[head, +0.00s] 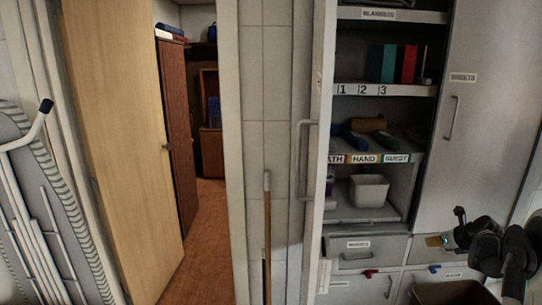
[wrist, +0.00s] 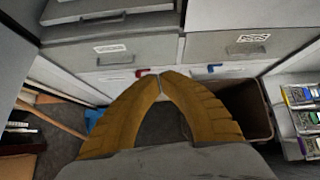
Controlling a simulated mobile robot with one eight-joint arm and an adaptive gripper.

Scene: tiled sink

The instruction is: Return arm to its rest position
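My gripper (wrist: 160,73) shows in the wrist view as two yellow-brown ribbed fingers. They curve inward and their tips meet, with nothing visible held between them. The fingertips are in front of a bank of grey drawers (wrist: 112,52). In the head view my black arm is at the lower right, in front of the cabinet; I cannot make out the fingers there.
A dark bin (wrist: 248,108) stands right of the fingers. Farther right is a rack of small items (wrist: 300,120). In the head view, open shelves hold a white bin (head: 369,190). A wooden-handled pole (head: 267,235) stands beside an open doorway with a wooden door (head: 125,140).

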